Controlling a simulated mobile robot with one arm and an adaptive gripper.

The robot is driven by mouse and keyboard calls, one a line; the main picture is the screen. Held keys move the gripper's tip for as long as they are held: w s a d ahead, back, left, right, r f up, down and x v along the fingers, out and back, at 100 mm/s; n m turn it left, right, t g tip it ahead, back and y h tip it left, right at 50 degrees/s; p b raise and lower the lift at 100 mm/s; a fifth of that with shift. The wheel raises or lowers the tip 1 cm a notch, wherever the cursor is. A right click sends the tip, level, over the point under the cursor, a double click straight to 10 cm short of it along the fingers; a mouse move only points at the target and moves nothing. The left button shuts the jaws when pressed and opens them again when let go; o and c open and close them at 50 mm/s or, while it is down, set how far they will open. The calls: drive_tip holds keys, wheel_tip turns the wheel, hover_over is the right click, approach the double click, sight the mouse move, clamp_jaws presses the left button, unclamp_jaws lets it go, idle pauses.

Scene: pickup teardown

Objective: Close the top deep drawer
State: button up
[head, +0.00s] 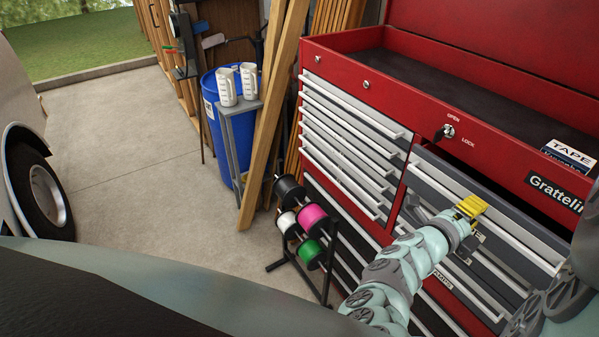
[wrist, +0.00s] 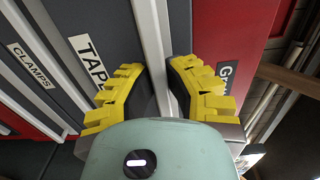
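The top deep drawer (head: 525,232) is in the right column of the red tool chest (head: 490,159). It stands partly pulled out, with a dark gap between its front and the chest's red face. A long pale handle runs along its top edge. My gripper (head: 470,207) is at this drawer's front, near the middle of its width. In the wrist view my yellow-padded fingers (wrist: 160,88) are apart, with the pale handle strip (wrist: 150,40) running between them. I cannot tell whether the fingers touch it. A TAPE label (wrist: 90,58) shows beside the left finger.
The left column's shallow drawers (head: 345,140) look shut. A tape box (head: 568,154) sits on the chest's top right. A spool rack (head: 305,232) stands on the floor left of my arm, with a blue barrel (head: 222,125) and leaning planks (head: 270,120) behind.

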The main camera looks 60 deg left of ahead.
clamp_jaws()
drive_tip(key=w+b, duration=0.3)
drive_tip(key=w, duration=0.1)
drive_tip(key=shift+w+d, duration=0.1)
drive_tip(key=shift+w, duration=0.15)
drive_tip(key=o, duration=0.7)
unclamp_jaws()
drive_tip(key=shift+c, duration=0.2)
drive_tip(key=shift+s, duration=0.1)
drive_tip(key=s, duration=1.2)
drive_tip(key=shift+a, duration=0.3)
